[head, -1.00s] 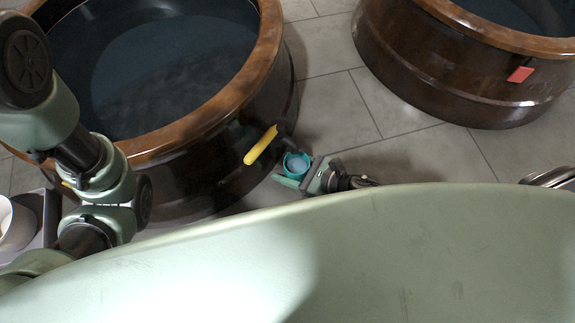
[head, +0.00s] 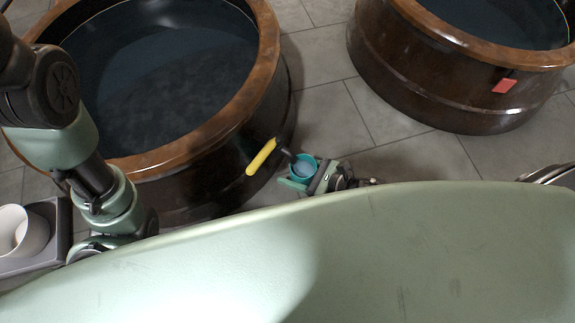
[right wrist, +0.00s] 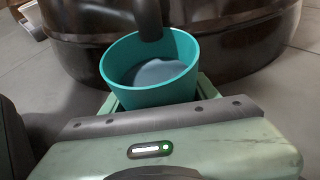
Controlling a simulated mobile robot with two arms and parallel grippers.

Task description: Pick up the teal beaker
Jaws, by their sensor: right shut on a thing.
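The teal beaker (head: 303,179) stands upright close to the wall of the left dark vat (head: 225,170). Something bluish-grey shows inside it. My right gripper (head: 300,172) is shut on the beaker, with a finger on either side. In the right wrist view the beaker (right wrist: 150,95) sits between the green fingers, its rim above them. A dark spout (right wrist: 149,18) hangs down at the beaker's mouth. Whether the beaker's base touches the floor is hidden. My left arm comes in from the left, but its gripper is not seen.
A tap with a yellow handle (head: 261,157) sticks out from the left vat, close by the beaker. A second brown vat (head: 430,90) with a red tag (head: 504,86) stands at the right. A white cup (head: 30,232) sits on a grey tray at the left. Tiled floor (head: 325,100) between the vats is clear.

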